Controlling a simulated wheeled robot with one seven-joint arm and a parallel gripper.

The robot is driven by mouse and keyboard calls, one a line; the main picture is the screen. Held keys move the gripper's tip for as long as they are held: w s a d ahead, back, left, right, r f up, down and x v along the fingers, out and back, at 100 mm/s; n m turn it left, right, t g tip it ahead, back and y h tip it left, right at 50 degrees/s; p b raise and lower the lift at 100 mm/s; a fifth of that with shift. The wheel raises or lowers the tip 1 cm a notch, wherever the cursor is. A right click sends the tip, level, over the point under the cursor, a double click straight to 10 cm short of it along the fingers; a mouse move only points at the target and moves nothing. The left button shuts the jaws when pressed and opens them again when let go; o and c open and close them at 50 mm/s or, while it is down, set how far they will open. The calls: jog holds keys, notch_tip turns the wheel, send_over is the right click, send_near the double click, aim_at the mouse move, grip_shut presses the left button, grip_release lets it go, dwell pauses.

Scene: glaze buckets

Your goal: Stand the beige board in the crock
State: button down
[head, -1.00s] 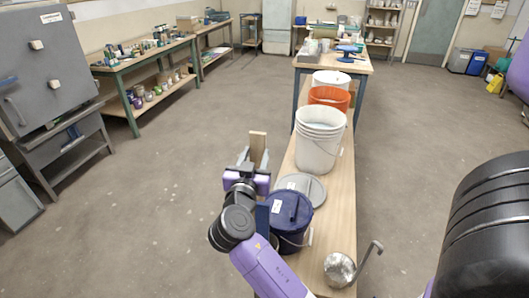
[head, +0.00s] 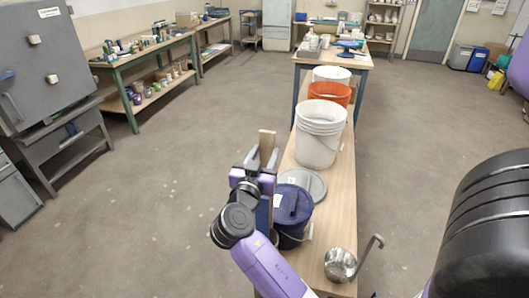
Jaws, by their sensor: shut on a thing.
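My gripper (head: 263,158) is shut on the beige board (head: 267,139), which stands upright between the fingers, its top end above them. Gripper and board are in the head view, by the left edge of the long bench (head: 341,205). The board's lower part is hidden behind the fingers and the purple gripper body. I cannot tell which vessel is the crock. A dark blue lidded bucket (head: 293,213) stands just right of my wrist. A large white bucket (head: 320,138) stands farther back on the bench.
A grey round lid (head: 306,182) lies behind the blue bucket. A metal ladle (head: 340,264) lies at the near end. An orange bucket (head: 329,93) and another white bucket (head: 331,74) stand farther back. The floor left of the bench is clear.

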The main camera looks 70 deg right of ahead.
jog(key=shift+f+b, duration=2.6)
jog(key=shift+f, duration=0.1)
notch_tip(320, 180, down, 7)
jog(key=b, duration=0.7)
jog(key=shift+b, duration=0.4)
jog(key=c, duration=0.7)
grip_release()
jog(key=shift+f, duration=0.1)
jog(key=shift+p, duration=0.35)
jog(key=shift+c, duration=0.5)
